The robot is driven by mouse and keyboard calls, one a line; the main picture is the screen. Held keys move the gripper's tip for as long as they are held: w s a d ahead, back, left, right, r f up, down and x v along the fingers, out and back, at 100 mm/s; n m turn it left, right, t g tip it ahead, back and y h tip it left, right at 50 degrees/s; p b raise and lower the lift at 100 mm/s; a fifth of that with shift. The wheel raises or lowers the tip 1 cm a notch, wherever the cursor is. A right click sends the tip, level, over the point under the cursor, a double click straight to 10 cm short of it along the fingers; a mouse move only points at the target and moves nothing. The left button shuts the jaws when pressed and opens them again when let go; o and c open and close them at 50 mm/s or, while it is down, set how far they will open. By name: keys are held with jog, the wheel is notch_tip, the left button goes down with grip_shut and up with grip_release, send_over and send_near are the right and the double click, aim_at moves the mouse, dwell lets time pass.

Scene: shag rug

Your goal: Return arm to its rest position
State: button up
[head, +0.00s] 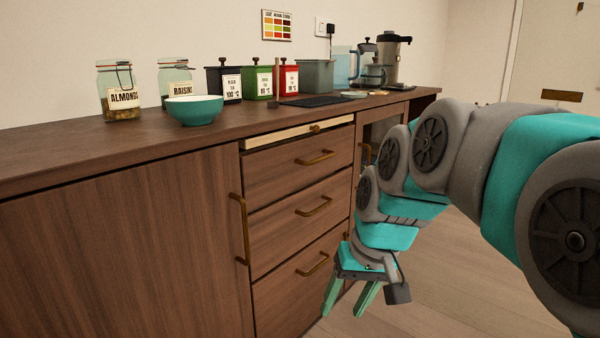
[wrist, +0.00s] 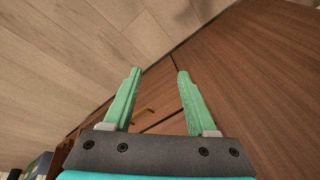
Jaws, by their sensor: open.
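My gripper (head: 348,306) hangs low in front of the wooden cabinet (head: 120,240), on the right side of the head view, with its green fingers pointing down. It also shows in the wrist view (wrist: 158,72), where its two fingers are spread apart with nothing between them. My arm comes in from the right edge of the head view and is bent downward. The wrist view looks past the fingers at the cabinet front and the wooden floor.
The top drawer (head: 298,132) stands slightly open. On the counter are an almonds jar (head: 122,108), a raisins jar (head: 176,76), a teal bowl (head: 194,110), several labelled canisters and a juicer (head: 393,60). The floor (head: 465,285) to the right looks clear.

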jog(key=s+d+f+m+g+h+b, duration=0.15)
jog(key=s+d+f, duration=0.25)
jog(key=s+f, duration=0.5)
jog(key=s+d+f+g+h, duration=0.15)
jog(key=s+d+f, duration=0.35)
jog(key=s, duration=0.8)
notch_tip(320, 180, up, 11)
jog(key=a+p, duration=0.1)
jog(key=p, duration=1.1)
jog(key=shift+w+a+g+y, duration=0.2)
jog(key=shift+w+g+y, duration=0.1)
jog(key=shift+w+g, duration=0.1)
